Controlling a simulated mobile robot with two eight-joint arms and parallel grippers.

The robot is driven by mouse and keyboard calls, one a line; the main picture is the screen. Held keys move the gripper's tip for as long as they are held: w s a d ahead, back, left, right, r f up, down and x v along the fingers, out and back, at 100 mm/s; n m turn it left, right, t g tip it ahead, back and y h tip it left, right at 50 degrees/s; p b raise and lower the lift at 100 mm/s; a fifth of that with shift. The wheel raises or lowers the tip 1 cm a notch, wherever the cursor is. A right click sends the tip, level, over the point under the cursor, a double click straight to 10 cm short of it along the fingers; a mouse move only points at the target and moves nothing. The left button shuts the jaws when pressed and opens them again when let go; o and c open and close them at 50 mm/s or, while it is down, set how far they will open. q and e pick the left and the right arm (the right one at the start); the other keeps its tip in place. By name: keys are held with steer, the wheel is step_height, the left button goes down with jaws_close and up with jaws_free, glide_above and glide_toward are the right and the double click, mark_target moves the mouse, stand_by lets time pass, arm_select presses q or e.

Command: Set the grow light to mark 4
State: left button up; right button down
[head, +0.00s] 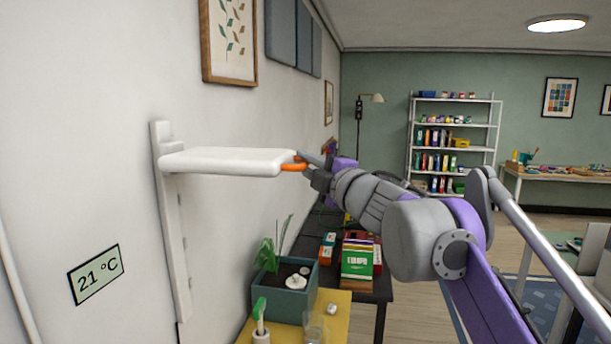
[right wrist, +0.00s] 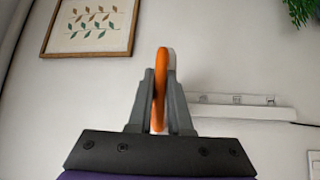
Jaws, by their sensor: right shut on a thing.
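The grow light (head: 225,161) is a flat white panel on a white vertical rail (head: 179,250) fixed to the left wall. It sits near the rail's top end. Its orange handle (head: 293,167) sticks out at the panel's right end. My right gripper (head: 308,166) is shut on this handle. In the right wrist view the orange handle (right wrist: 160,88) stands between the two grey fingers (right wrist: 160,108). The rail (right wrist: 235,107) shows there with several small marks, too small to read. My left gripper is not in view.
Below the light, a teal planter (head: 285,296) with a plant stands on a yellow surface (head: 335,325). Boxes and books (head: 358,260) lie on a dark table behind it. A wall sign (head: 96,274) reads 21 °C. The space directly under the panel, above the planter, is clear.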

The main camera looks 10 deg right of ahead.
steer(key=shift+w+r, duration=0.15)
steer(key=shift+r, duration=0.5)
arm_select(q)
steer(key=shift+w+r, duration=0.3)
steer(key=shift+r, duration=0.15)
arm_select(e)
steer(key=c, duration=0.8)
jaws_free()
steer(key=shift+c, duration=0.2)
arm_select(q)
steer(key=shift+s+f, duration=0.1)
arm_select(e)
steer(key=shift+s+f, duration=0.15)
steer(key=shift+s, duration=0.05)
steer(key=shift+s+d+f, duration=0.1)
steer(key=shift+s+d, duration=0.1)
steer(key=shift+s, duration=0.1)
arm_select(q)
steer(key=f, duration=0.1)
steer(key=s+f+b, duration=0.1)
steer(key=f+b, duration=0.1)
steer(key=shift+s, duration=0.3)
arm_select(e)
steer(key=v, duration=1)
